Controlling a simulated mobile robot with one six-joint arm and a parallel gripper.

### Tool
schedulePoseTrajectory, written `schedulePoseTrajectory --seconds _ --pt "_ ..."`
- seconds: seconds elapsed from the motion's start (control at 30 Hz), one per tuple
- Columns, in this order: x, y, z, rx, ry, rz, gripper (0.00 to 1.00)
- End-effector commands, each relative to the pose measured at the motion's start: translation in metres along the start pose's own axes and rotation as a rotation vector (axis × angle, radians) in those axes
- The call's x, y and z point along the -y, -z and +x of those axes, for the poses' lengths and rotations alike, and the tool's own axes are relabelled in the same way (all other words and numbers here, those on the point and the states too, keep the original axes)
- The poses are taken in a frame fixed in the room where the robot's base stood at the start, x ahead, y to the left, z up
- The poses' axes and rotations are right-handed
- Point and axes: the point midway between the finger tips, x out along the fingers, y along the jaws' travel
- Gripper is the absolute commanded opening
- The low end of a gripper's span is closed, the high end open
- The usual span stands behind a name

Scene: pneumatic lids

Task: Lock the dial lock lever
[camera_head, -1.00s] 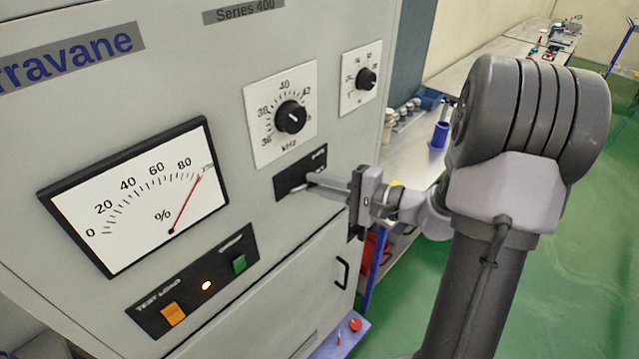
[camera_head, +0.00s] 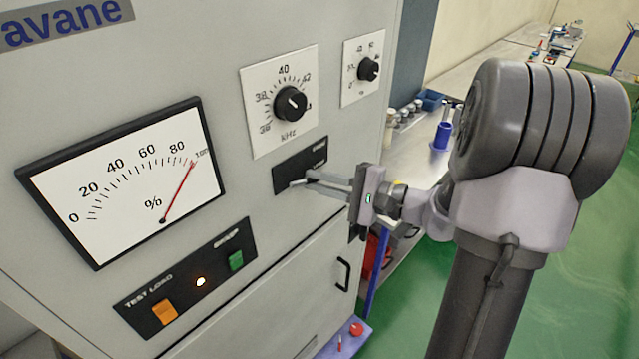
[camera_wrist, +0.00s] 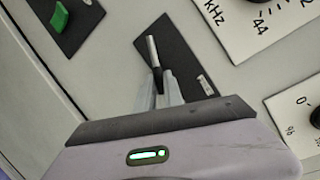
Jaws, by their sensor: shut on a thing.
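The lock lever (camera_wrist: 152,50) is a slim grey rod on a dark plate (camera_wrist: 185,60), below the kHz dial (camera_head: 291,104) on the cabinet front. My gripper (camera_wrist: 158,84) is shut on the lever, and its end sticks out past the fingertips. In the head view, my gripper (camera_head: 308,178) reaches the plate from the right, and the lever's end (camera_head: 296,184) shows at the lower left of the fingers. The plate's small labels are too blurred to read.
A smaller dial (camera_head: 367,69) sits up and right of the kHz dial. A meter (camera_head: 130,180) has its needle near 100. An orange button (camera_head: 163,312), a lit lamp and a green button (camera_head: 236,260) are lower left. A door handle (camera_head: 343,274) juts out below the plate.

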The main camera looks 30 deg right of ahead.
Motion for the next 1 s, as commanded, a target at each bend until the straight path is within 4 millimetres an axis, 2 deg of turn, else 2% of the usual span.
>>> schedulePoseTrajectory --seconds 0.03,0.07,0.17,0.57,0.67,0.77,1.0 --pt "-0.001 0.000 0.000 0.001 -0.003 0.002 0.00" --pt "-0.001 0.000 0.000 0.001 -0.003 0.002 0.16" --pt "-0.001 0.000 0.000 0.001 -0.002 0.001 0.34" --pt "-0.001 0.000 0.000 0.000 -0.001 0.000 0.34" --pt "0.000 0.001 -0.006 -0.001 0.000 0.000 0.34" --pt "-0.001 0.001 -0.023 -0.004 0.001 -0.002 0.34" --pt "-0.001 0.002 -0.099 -0.007 0.002 -0.001 0.34"
